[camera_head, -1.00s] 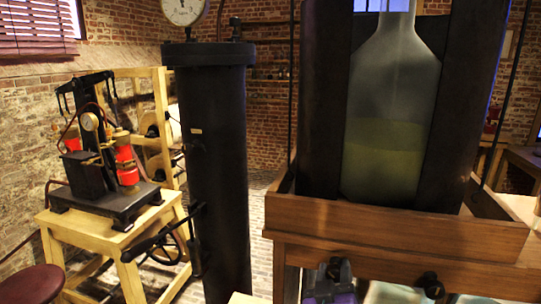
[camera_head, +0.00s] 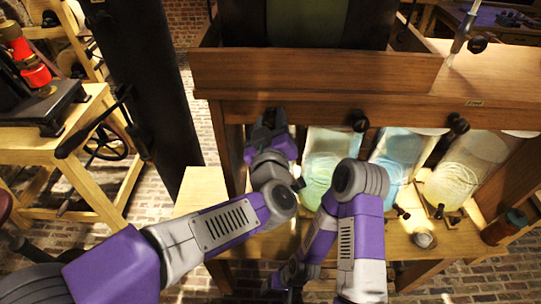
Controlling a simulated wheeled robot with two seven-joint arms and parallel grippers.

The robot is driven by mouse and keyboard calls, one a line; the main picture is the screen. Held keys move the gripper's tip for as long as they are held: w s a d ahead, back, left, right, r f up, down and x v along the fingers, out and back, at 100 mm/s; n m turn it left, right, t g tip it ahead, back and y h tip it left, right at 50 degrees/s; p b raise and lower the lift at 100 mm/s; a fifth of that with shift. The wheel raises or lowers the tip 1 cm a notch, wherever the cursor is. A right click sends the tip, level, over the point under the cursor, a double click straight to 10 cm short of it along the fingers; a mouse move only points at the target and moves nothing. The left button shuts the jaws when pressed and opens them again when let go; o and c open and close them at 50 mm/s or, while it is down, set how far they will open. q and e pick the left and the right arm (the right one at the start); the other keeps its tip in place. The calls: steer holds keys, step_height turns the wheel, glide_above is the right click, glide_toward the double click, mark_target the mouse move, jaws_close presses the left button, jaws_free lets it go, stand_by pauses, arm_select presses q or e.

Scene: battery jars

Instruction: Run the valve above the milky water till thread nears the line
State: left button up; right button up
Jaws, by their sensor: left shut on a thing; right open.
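My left gripper (camera_head: 270,120) is at the front of the wooden shelf, shut on what looks like the leftmost black valve knob, which it mostly covers. Two more black valve knobs (camera_head: 358,121) (camera_head: 458,124) stick out further right. Below the shelf are a pale greenish jar (camera_head: 322,160), a pale blue jar (camera_head: 395,160) and a whitish-yellow jar (camera_head: 468,168). What lies under the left gripper is hidden by my arm. I cannot make out a thread or a mark line. My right gripper (camera_head: 288,280) hangs low in front of the bench, partly hidden by its arm, open.
A thick black column (camera_head: 150,75) stands left of the bench. A yellow wooden stand (camera_head: 85,125) is further left.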

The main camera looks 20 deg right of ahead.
arm_select(q)
steer(key=m+p, duration=0.1)
steer(key=p, duration=0.1)
steer(key=m+p, duration=0.4)
steer(key=shift+r, duration=0.25)
steer(key=shift+f+m+p, duration=0.1)
steer(key=shift+m+p, duration=0.5)
steer(key=shift+m, duration=0.3)
steer(key=shift+f, duration=0.1)
steer(key=m+p, duration=0.2)
steer(key=shift+m, duration=0.3)
steer(key=shift+m+p, duration=0.6)
steer(key=shift+p, duration=0.05)
